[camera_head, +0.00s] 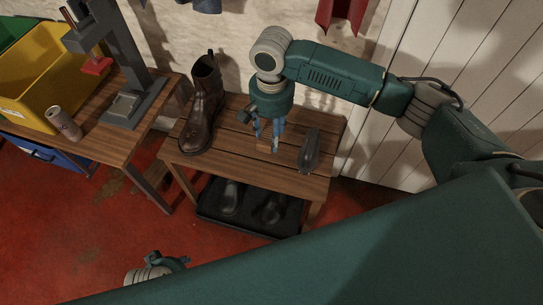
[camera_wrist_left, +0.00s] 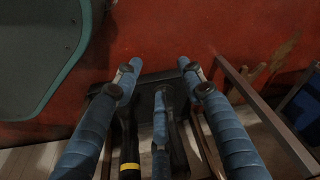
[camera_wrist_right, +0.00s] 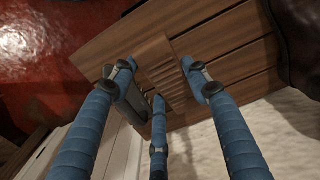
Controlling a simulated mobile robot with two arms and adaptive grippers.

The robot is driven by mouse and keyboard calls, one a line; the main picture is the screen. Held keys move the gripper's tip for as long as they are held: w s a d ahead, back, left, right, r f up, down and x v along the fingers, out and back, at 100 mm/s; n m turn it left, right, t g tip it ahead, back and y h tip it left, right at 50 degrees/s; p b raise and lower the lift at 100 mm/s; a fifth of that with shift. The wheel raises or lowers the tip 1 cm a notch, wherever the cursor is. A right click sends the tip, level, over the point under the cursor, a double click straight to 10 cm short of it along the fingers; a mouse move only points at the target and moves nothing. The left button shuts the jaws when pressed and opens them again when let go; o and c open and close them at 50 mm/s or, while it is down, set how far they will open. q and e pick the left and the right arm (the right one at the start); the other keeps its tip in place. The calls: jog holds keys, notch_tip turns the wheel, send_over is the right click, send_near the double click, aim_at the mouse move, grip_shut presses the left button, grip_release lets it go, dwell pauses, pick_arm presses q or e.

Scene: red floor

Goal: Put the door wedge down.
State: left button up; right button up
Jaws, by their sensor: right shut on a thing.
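The door wedge (camera_head: 264,146) is a small brown wooden piece with ridges, low over the slatted wooden bench (camera_head: 232,165). In the right wrist view the ridged wedge (camera_wrist_right: 163,75) shows between my fingertips. My right gripper (camera_head: 267,143) points down and is shut on the wedge; I cannot tell whether the wedge touches the bench. My left gripper (camera_head: 167,262) is low at the front, far from the wedge. In the left wrist view its fingers (camera_wrist_left: 160,80) are spread, with nothing held between them.
A brown boot (camera_head: 202,108) stands on the bench left of the wedge, and a dark grey object (camera_head: 310,150) lies to its right. A black tray (camera_head: 247,222) with dark shoes is below. A table at left holds a can (camera_head: 64,124) and a yellow bin (camera_head: 40,75).

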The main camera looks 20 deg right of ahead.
jog(key=b, duration=0.2)
send_over(272, 161)
notch_tip(272, 161, down, 7)
jog(key=shift+f, duration=0.1)
notch_tip(272, 161, down, 4)
jog(key=shift+r+b, duration=0.1)
jog(key=shift+b, duration=0.25)
pick_arm(q)
jog(key=w+v, duration=0.2)
jog(key=v, duration=0.9)
jog(key=shift+w+r+t, duration=0.25)
jog(key=shift+r+t, duration=0.05)
jog(key=shift+r, duration=0.1)
pick_arm(e)
jog(key=shift+a, duration=0.1)
pick_arm(q)
jog(key=shift+f, duration=0.15)
pick_arm(e)
jog(key=shift+f, duration=0.2)
jog(key=o, duration=1.2)
pick_arm(q)
jog(key=shift+w+f, duration=0.1)
jog(key=shift+f, duration=0.05)
jog(key=shift+f, duration=0.1)
